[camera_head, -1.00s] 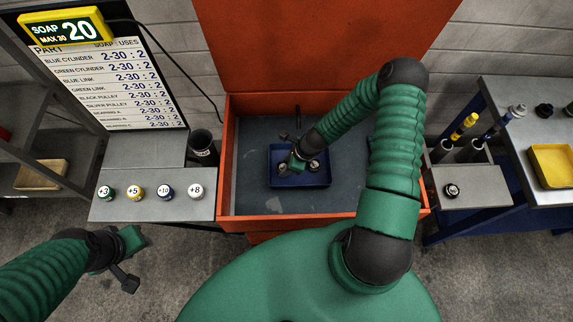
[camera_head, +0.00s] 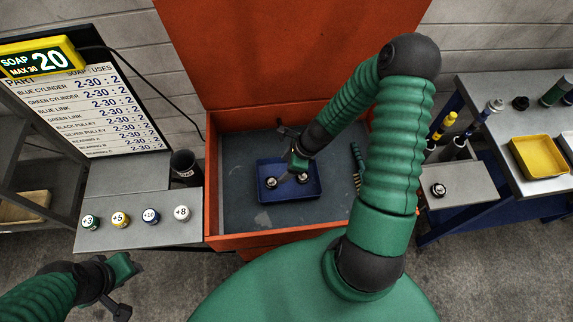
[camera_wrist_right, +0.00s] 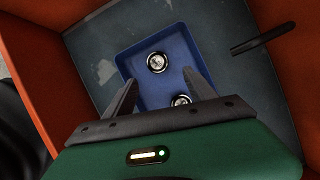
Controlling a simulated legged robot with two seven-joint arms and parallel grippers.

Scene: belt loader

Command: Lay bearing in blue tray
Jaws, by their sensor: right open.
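The blue tray (camera_head: 290,196) lies on the floor of the orange bin and also shows in the right wrist view (camera_wrist_right: 176,42). Two round metal bearings lie in it: one bearing (camera_head: 271,183) at the left and another bearing (camera_head: 303,178) at the right. The wrist view shows one bearing (camera_wrist_right: 157,62) clear beyond the fingertips and the other bearing (camera_wrist_right: 180,100) partly hidden by the gripper body. My right gripper (camera_head: 296,168) is open and empty above the tray. My left gripper (camera_head: 124,286) hangs at the lower left, away from the bin; its jaw state is unclear.
The orange bin (camera_head: 212,185) has raised walls and an open lid behind. A brush (camera_head: 356,165) lies at its right. Capped round pieces (camera_head: 151,216) stand on the left shelf. A yellow tray (camera_head: 540,155) is farther right.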

